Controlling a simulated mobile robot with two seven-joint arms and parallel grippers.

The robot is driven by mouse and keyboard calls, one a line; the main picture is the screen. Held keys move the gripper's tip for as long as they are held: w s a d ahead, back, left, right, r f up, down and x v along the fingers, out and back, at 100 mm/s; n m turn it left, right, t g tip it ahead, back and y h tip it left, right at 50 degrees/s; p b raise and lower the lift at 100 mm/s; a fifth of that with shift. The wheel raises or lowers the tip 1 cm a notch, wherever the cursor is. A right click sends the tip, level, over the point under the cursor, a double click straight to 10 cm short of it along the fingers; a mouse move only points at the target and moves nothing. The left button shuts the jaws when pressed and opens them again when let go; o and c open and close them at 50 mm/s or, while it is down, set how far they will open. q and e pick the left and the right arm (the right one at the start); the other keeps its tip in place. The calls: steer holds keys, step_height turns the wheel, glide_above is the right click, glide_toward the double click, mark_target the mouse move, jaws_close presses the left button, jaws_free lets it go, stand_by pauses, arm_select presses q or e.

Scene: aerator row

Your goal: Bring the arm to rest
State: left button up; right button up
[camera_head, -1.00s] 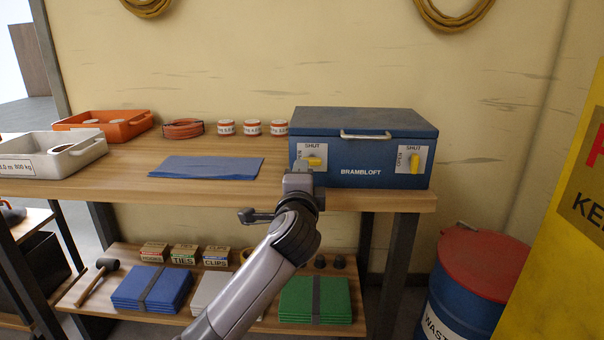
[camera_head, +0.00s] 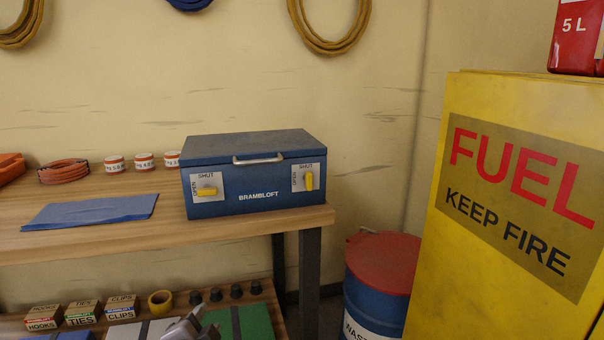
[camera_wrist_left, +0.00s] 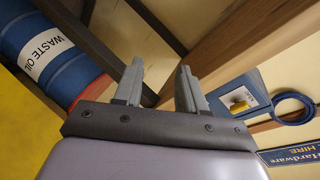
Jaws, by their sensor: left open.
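My left gripper (camera_wrist_left: 160,80) shows in the left wrist view with its two grey fingers apart and nothing between them. In the head view only a grey part of my left arm (camera_head: 190,328) shows at the bottom edge, below the bench top and in front of the lower shelf. The blue Brambloft box (camera_head: 255,178) sits on the bench with its lid down. Its left yellow handle (camera_head: 207,191) lies level, and its right yellow handle (camera_head: 309,181) stands upright. My left gripper is apart from the box. My right gripper is not in view.
The wooden bench top (camera_head: 170,233) holds a blue cloth (camera_head: 90,211), an orange coil (camera_head: 63,171) and white-and-red tins (camera_head: 144,162). A waste oil drum (camera_head: 382,265) and yellow fuel cabinet (camera_head: 450,250) stand at right. Small boxes (camera_head: 83,312) sit on the lower shelf.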

arm_select(q)
steer(key=s+f+n+g+h, duration=0.2)
steer(key=s+f+n, duration=0.2)
steer(key=s+f, duration=0.6)
steer(key=s+f+n+g+h, duration=0.15)
steer(key=s+f+n, duration=0.4)
steer(key=s, duration=0.85)
step_height(320, 180, up, 10)
steer(key=s+a+p, duration=0.1)
steer(key=p, duration=1.2)
steer(key=shift+s+a+r, duration=0.2)
steer(key=shift+s, duration=0.1)
steer(key=shift+m+y, duration=0.25)
